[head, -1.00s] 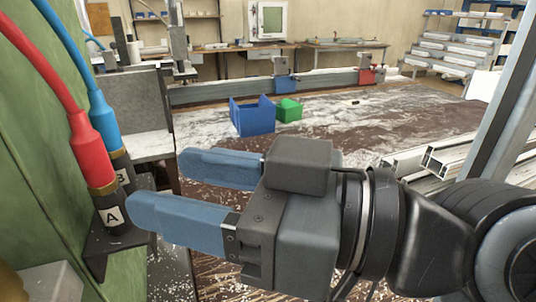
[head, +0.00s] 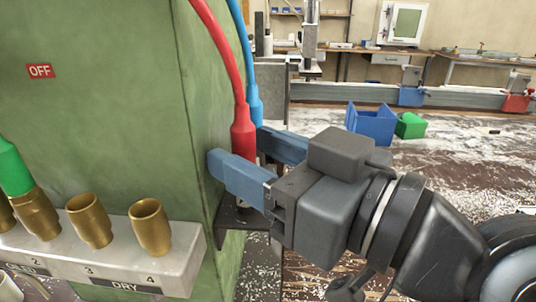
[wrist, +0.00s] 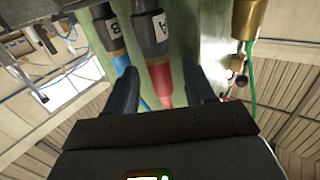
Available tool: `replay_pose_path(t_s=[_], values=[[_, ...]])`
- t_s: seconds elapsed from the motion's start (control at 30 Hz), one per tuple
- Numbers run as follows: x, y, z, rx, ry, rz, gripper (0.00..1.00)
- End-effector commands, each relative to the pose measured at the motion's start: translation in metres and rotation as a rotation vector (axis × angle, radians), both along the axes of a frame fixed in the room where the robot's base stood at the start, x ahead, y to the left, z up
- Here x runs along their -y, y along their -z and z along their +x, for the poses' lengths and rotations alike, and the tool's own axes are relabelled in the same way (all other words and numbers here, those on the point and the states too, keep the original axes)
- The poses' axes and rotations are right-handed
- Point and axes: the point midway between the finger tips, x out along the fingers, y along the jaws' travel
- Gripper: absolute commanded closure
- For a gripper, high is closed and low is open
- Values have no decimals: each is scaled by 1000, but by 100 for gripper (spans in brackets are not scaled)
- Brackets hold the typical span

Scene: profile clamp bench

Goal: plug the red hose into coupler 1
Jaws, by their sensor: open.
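The red hose (head: 242,133) hangs down the side of the green cabinet, its plug end in holder A, seen in the wrist view as a dark collar (wrist: 152,38) labelled A. My gripper (head: 238,147) is open, its two blue fingers on either side of the red plug. In the wrist view the red plug (wrist: 160,82) lies between the fingertips, with gaps to both. Coupler 1 (head: 5,216) is a brass socket cut off by the left edge of the head view; its number is not visible.
A green hose plug (head: 14,168) sits in brass coupler 2 (head: 36,215). Couplers 3 (head: 88,222) and 4 (head: 152,228) are empty. The blue hose (head: 254,100) hangs right behind the red one, in holder B. The green cabinet wall (head: 110,100) is close beside my fingers.

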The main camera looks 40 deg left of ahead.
Motion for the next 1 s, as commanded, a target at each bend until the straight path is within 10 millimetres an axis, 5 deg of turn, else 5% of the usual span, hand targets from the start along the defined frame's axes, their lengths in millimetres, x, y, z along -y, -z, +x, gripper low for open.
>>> replay_pose_path(t_s=[0.1,0.63,0.7,0.73,1.0], values=[[0,0,0,0,0,0,48],[0,0,0,0,0,0,99],[0,0,0,0,0,0,100],[0,0,0,0,0,0,77],[0,0,0,0,0,0,100]])
